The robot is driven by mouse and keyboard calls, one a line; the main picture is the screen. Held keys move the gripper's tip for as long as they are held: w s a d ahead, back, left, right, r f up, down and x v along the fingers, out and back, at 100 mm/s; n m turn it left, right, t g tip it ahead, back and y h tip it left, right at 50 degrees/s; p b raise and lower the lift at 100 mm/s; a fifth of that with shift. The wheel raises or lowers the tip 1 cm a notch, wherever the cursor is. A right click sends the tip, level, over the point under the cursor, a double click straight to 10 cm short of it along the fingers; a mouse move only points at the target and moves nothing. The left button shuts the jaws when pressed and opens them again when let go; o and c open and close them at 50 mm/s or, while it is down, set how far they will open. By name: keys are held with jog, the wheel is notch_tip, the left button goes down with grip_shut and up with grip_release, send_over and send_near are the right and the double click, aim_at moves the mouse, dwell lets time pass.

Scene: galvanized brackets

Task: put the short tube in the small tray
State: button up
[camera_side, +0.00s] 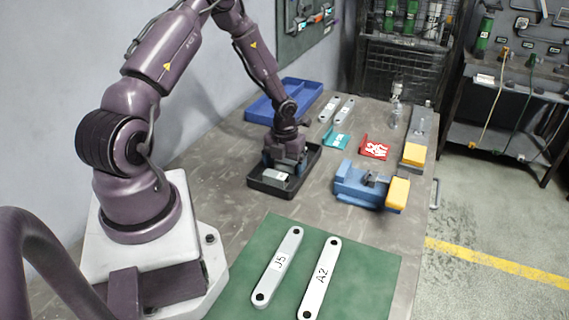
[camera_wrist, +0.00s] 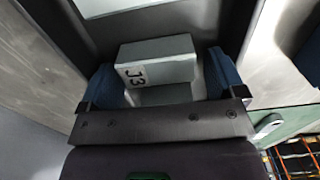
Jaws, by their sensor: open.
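A light grey block marked J3 (camera_wrist: 158,65) lies in the small black tray (camera_side: 257,184); it also shows in the side view (camera_side: 275,176). It has a stepped, boxy shape, and I cannot tell whether it is a hollow tube. My gripper (camera_wrist: 163,82) is open, low over the tray, with one blue finger on each side of the block. Whether the fingers touch it is not clear. In the side view my gripper (camera_side: 284,163) partly hides the block and the tray's far part. No other short tube is plainly visible.
A blue divided tray (camera_side: 312,92) stands behind the black tray. Teal (camera_side: 335,138) and red (camera_side: 375,148) pieces and a blue vise-like fixture (camera_side: 362,185) stand to the right. Two long grey bars (camera_side: 280,263) (camera_side: 320,277) lie on the green mat (camera_side: 240,262) in front.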

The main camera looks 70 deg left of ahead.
aim_at(285, 162)
jog(key=shift+r, duration=0.15)
jog(key=d+r+n+y, duration=0.1)
jog(key=d+r+n, duration=0.2)
jog(key=r, duration=0.8)
jog(key=d+r+n+y, duration=0.1)
jog(key=d+r+n, duration=0.2)
jog(key=r, duration=0.7)
jog(key=s+d+r+n+t+h, duration=0.1)
jog(key=s+d+r+n+t, duration=0.1)
jog(key=s+d+r+n, duration=0.4)
jog(key=s+d+r+n+t+h, duration=0.1)
jog(key=s+d+r+n+t, duration=0.2)
jog(key=s+d+r+n, duration=0.3)
jog(key=d+r+n, duration=0.1)
jog(key=d+n, duration=0.3)
jog(key=n, duration=0.5)
jog(key=shift+s+d+t, duration=0.25)
jog(key=shift+s+t, duration=0.05)
jog(key=shift+s, duration=0.1)
